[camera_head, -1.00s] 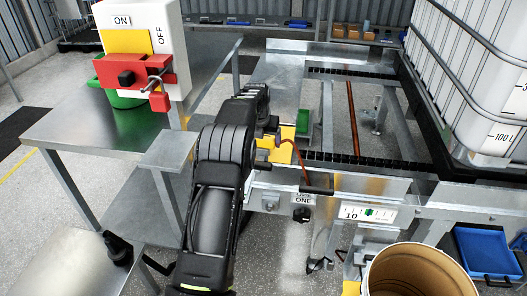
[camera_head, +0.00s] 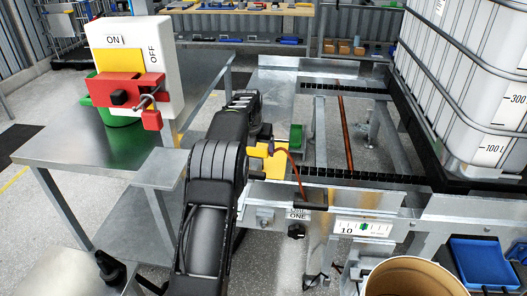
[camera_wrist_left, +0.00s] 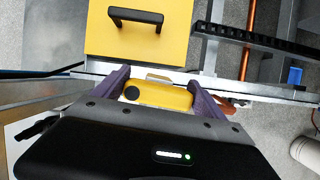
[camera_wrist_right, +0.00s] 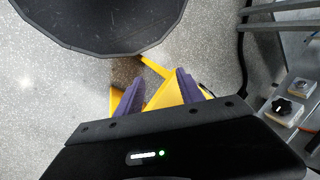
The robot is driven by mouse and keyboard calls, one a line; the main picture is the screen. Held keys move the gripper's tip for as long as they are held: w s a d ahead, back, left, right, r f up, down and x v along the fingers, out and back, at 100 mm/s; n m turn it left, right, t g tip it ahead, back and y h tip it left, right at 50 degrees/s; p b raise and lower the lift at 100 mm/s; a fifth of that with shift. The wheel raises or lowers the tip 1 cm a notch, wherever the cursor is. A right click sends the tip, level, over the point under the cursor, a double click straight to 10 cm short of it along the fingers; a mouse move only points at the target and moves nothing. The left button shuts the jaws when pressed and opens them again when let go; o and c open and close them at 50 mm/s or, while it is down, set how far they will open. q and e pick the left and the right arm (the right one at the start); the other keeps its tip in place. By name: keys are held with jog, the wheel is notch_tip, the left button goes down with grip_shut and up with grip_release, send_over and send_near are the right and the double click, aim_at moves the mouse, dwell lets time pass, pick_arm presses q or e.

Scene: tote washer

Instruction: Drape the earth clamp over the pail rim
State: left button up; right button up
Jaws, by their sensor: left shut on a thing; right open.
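My left gripper (camera_wrist_left: 158,84) is shut on a small yellow body with a black round spot, the earth clamp (camera_wrist_left: 172,97), held between its purple fingers. In the head view the left gripper (camera_head: 265,143) is over the near edge of the metal frame, with an orange-red cable (camera_head: 297,175) hanging beside it. The pail (camera_head: 415,278) is the tan, open-topped drum at the bottom right of the head view, cut off by the frame edge. The clamp is well left of it, apart from its rim. My right gripper (camera_wrist_right: 158,88) is open and empty, its fingers apart above a yellow part.
A yellow panel with a black handle (camera_wrist_left: 135,22) lies just beyond the left fingers. A metal table (camera_head: 95,150) carries the ON/OFF switch box (camera_head: 128,50) at left. A caged white tank (camera_head: 470,100) stands at right. A dark, round-edged thing (camera_wrist_right: 95,22) is ahead of the right gripper.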

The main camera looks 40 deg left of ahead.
pick_arm(q)
jog(key=s+d+f+m+g+h, duration=0.1)
jog(key=d+f+m+h, duration=0.15)
jog(key=d+m, duration=0.35)
jog(key=s+d+f+m+g+h, duration=0.1)
jog(key=s+d+f+m+h, duration=0.1)
jog(key=d+f+m, duration=0.35)
jog(key=s+d+f+m+h, duration=0.1)
jog(key=d+m+h, duration=0.1)
jog(key=d+m, duration=0.6)
jog(key=s+d+f+m+g+y, duration=0.2)
jog(key=s+d+m, duration=0.4)
jog(key=m, duration=0.4)
jog(key=s+d+f+m+g+y, duration=0.2)
jog(key=s+d+m, duration=0.4)
jog(key=d+m, duration=0.3)
jog(key=shift+s+d+f+m+g+y, duration=0.25)
jog(key=shift+s+f+m+g+y, duration=0.15)
jog(key=shift+m+g, duration=0.8)
